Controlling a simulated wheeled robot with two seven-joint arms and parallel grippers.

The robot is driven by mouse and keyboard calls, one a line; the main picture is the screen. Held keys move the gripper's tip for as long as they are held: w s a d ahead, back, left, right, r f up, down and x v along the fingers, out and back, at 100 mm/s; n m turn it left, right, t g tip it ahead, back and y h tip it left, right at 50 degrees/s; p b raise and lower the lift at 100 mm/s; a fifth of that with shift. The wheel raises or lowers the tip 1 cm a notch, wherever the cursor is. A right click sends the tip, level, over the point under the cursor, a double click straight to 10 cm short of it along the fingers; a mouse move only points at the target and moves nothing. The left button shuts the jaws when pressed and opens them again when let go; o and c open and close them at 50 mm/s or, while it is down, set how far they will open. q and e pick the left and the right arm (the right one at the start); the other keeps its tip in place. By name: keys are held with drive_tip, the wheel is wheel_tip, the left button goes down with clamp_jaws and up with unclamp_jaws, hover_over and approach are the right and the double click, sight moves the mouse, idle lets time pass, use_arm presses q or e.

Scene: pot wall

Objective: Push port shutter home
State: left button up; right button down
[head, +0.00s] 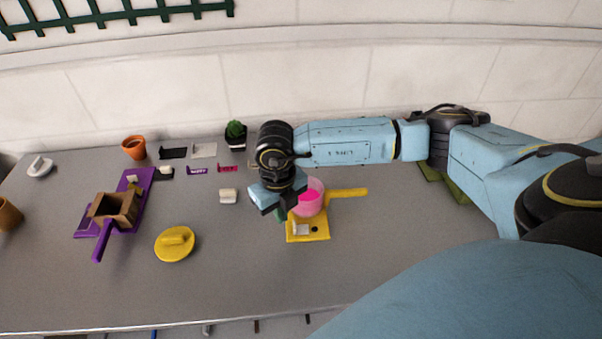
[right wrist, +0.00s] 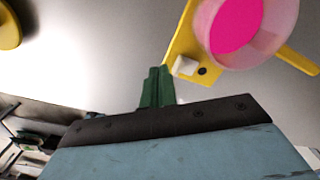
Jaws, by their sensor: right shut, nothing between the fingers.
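A yellow base (head: 308,237) stands on the grey table right of the middle. It carries a clear pink cup (head: 314,187) with pink contents, a small white block (head: 301,229) and a black round spot (head: 314,229). A yellow bar (head: 347,193) sticks out to the right. I cannot tell which part is the shutter. The right wrist view shows the base (right wrist: 183,50), cup (right wrist: 255,50), block (right wrist: 185,66) and spot (right wrist: 202,71). My right gripper (head: 281,214) is shut and empty, just left of the cup; its green fingers (right wrist: 156,88) point toward the base. My left gripper is not seen.
A purple stand (head: 140,190) with a wooden box (head: 115,209) is at the left. A yellow lid (head: 175,244), a white block (head: 228,196), a cactus pot (head: 236,135) and a terracotta pot (head: 134,147) stand around.

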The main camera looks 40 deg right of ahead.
sight(294, 224)
drive_tip(key=shift+f, duration=0.1)
drive_tip(key=shift+f+b, duration=1.35)
drive_tip(key=shift+f, duration=0.2)
drive_tip(key=shift+s+d+p, duration=0.15)
drive_tip(key=shift+s+d, duration=0.45)
drive_tip(key=shift+d, duration=0.25)
drive_tip(key=shift+s+d+p, duration=0.15)
drive_tip(key=shift+s+d, duration=0.4)
drive_tip(key=shift+d, duration=0.3)
drive_tip(key=shift+w+a, duration=0.1)
drive_tip(key=shift+a, duration=0.05)
drive_tip(key=shift+w+a, duration=0.3)
drive_tip(key=shift+a, duration=0.05)
drive_tip(key=shift+r+p, duration=2.75)
drive_tip(key=shift+r, duration=1.3)
